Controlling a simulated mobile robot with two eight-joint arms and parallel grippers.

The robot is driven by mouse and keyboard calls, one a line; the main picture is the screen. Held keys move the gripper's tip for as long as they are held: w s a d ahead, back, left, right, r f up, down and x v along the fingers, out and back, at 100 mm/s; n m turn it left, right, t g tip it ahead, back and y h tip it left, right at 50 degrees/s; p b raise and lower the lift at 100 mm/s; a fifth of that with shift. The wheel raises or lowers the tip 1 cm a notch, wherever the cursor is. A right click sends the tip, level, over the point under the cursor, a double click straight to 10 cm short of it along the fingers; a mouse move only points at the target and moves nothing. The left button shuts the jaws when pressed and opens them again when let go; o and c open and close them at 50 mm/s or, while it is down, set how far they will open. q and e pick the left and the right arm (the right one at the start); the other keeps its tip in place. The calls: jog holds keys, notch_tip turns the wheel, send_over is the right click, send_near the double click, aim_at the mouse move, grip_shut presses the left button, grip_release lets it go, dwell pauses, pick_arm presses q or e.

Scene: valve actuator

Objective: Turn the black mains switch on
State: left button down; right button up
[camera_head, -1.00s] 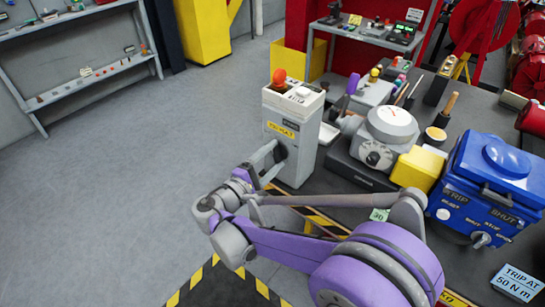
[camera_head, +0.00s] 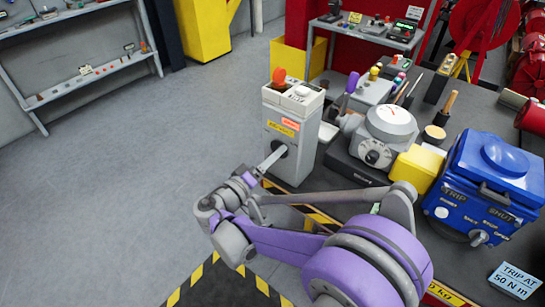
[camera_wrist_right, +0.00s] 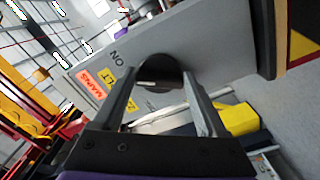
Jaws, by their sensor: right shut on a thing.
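The black mains switch is a round black knob on the front of a grey cabinet (camera_head: 303,150). In the right wrist view the knob (camera_wrist_right: 160,72) carries a short pale line, and the lettering "ON" (camera_wrist_right: 118,57) is printed beside it. My right gripper (camera_head: 278,152) is at the knob, with one finger on each side of it in the right wrist view (camera_wrist_right: 168,98), shut on it. In the head view the fingers partly hide the knob. An orange "MAINS" label (camera_wrist_right: 90,85) shows on the cabinet. My left gripper is not in view.
The cabinet's top bears an orange part (camera_head: 279,74) and a white round knob (camera_head: 302,91). To its right on the dark bench stand a grey actuator with a dial (camera_head: 391,118), a yellow box (camera_head: 417,166) and a blue box (camera_head: 495,175). The floor at left is clear.

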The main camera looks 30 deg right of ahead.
jog(key=shift+m, duration=0.6)
jog(key=o, duration=1.3)
jog(key=v, duration=1)
jog(key=shift+a, duration=0.4)
